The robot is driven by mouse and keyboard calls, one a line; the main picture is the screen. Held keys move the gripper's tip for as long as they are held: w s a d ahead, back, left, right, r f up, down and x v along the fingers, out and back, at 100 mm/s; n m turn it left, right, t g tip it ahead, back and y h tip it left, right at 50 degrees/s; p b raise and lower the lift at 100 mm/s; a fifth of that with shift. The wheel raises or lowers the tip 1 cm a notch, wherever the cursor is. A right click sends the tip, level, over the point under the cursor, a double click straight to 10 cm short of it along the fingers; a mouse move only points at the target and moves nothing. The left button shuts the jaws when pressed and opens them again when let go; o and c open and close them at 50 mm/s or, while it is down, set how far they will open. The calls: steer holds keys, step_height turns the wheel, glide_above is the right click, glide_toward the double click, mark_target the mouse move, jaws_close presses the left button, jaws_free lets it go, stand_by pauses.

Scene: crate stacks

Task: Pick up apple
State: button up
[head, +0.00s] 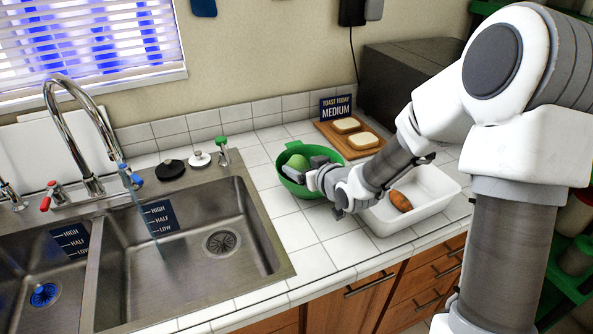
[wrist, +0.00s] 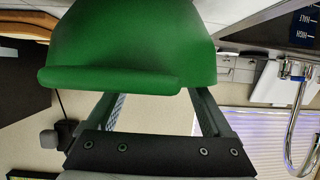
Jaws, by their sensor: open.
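A green apple (head: 298,162) sits in a green bowl (head: 334,157) on the white tiled counter, right of the sink. My gripper (head: 299,170) is at the bowl, with its fingers low over the near side of the bowl and close to the apple. The gripper is open. In the wrist view the green bowl (wrist: 130,45) fills the upper middle and hides the fingertips. The apple does not show there. I cannot tell whether the fingers touch the apple or the bowl.
A white tray (head: 440,178) with a brown potato-like item (head: 400,201) stands to the right, under my arm. Bread slices lie on a wooden board (head: 372,151) behind, by a blue sign (head: 336,108). The sink (head: 185,245) is left. Front counter tiles are clear.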

steer(key=shift+x, duration=1.15)
